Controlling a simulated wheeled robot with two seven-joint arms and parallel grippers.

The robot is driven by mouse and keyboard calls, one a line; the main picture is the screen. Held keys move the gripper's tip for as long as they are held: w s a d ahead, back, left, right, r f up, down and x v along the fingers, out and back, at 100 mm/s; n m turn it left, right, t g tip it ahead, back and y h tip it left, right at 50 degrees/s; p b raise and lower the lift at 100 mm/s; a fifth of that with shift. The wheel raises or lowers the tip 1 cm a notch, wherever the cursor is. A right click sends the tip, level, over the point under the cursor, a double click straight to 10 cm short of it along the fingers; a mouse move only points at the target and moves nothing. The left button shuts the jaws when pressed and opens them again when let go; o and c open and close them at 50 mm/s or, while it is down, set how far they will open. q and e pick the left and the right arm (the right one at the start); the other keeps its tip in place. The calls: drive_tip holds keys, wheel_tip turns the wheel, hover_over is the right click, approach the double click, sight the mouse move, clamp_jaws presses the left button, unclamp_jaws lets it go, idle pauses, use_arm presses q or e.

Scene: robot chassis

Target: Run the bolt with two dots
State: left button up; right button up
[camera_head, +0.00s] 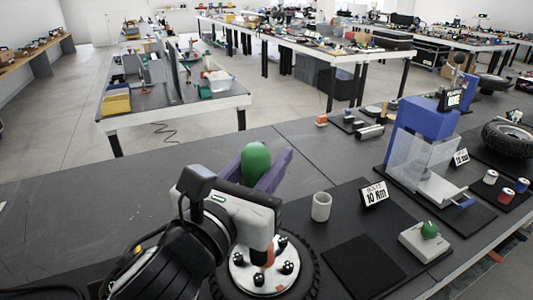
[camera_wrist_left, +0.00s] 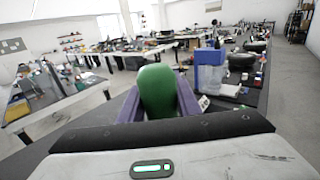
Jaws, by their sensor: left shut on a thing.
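My left gripper (camera_head: 268,172) has purple fingers that are shut on a green rounded object (camera_head: 256,160); in the left wrist view the green object (camera_wrist_left: 158,92) stands upright between the fingers. The wheel (camera_head: 313,277) lies flat, with a black tyre and a pale hub. Several black bolts (camera_head: 289,267) with white dots stand on the hub. The dots are too small to count, and the gripper hides part of the hub. My right gripper is not in view.
A pale cup (camera_head: 321,207) and a "BOLT 10 Nm" sign (camera_head: 374,194) stand right of the wheel, near a black mat (camera_head: 362,267). A box with a green button (camera_head: 427,240) and a blue press (camera_head: 427,125) are further right. The table's left part is clear.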

use_arm(q)
drive_tip(key=shift+s+r, duration=0.1)
drive_tip(key=shift+r, duration=0.05)
drive_tip(key=shift+f+b, duration=1.6)
drive_tip(key=shift+f, duration=1.85)
